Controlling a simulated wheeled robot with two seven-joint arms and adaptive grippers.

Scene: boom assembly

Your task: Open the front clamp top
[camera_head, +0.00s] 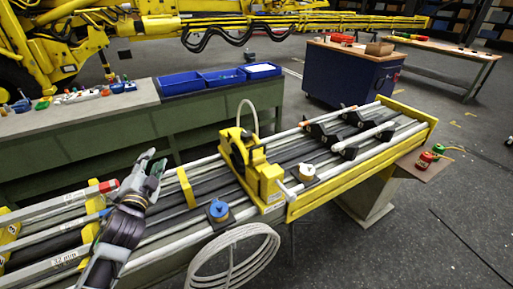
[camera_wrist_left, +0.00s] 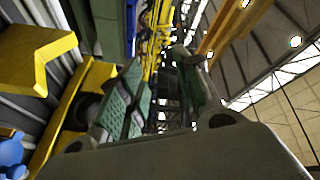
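A long boom assembly with a yellow end frame (camera_head: 360,165) and parallel rails lies across the middle. A narrow yellow bracket (camera_head: 186,187) crosses its rails, and another yellow bracket (camera_head: 92,210) is further left; I cannot tell which one is the front clamp or whether a top is open. A larger yellow block with a black round part (camera_head: 262,180) sits right of them. My left gripper (camera_head: 153,165) is raised above the rails between the two brackets. Its green-padded fingers (camera_wrist_left: 160,90) stand apart with nothing between them. A yellow angled part (camera_wrist_left: 38,62) shows at the wrist view's left. My right gripper is not in view.
A blue knob (camera_head: 218,210) and a coiled white hose (camera_head: 232,258) are at the boom's near side. Behind is a green workbench (camera_head: 140,125) with blue bins (camera_head: 222,78). A blue cabinet (camera_head: 350,75) stands further back. The floor at right is mostly clear.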

